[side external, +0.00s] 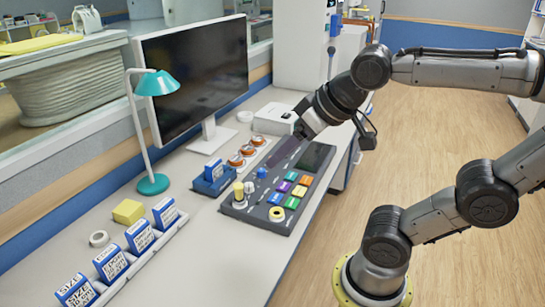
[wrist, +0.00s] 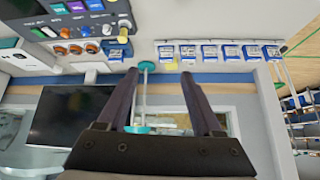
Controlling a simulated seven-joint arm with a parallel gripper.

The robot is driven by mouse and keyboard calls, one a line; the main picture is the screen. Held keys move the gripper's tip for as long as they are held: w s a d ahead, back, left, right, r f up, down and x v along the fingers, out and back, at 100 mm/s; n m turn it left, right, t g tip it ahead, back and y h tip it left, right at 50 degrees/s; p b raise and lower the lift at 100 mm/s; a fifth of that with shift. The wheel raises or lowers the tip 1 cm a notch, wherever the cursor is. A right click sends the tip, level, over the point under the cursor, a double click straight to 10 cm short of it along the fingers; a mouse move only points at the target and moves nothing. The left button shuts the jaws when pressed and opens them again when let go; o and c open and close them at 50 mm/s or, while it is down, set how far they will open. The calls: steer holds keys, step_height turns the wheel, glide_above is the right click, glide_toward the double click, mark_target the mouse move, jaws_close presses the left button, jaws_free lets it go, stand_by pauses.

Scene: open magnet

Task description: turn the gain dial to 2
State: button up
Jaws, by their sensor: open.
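My gripper (side external: 276,162) is above the far part of the console. In the wrist view my gripper (wrist: 160,75) has its two fingers apart, with nothing between them.
A monitor (side external: 195,75) and a teal lamp (side external: 152,184) stand behind the console. Orange-ringed round pieces (side external: 248,150) and a blue box (side external: 212,180) sit beside it. A rack of blue-and-white boxes (side external: 140,233) and a yellow block (side external: 128,211) are at the left.

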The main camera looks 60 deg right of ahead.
steer(key=w+d+r+m+h, duration=0.25)
steer(key=w+d, duration=0.55)
steer(key=w, duration=0.5)
steer(key=w+d+f+m+g, duration=0.1)
steer(key=w+d+f+m, duration=0.2)
steer(key=w+d, duration=0.6)
steer(key=s+d+f+m+g, duration=0.2)
steer(key=d+f+m+g, duration=0.2)
steer(key=d+f, duration=1.45)
steer(key=shift+h, duration=0.45)
steer(key=x, duration=1.2)
steer(key=shift+d+f, duration=0.25)
steer(key=shift+d, duration=0.2)
jaws_close()
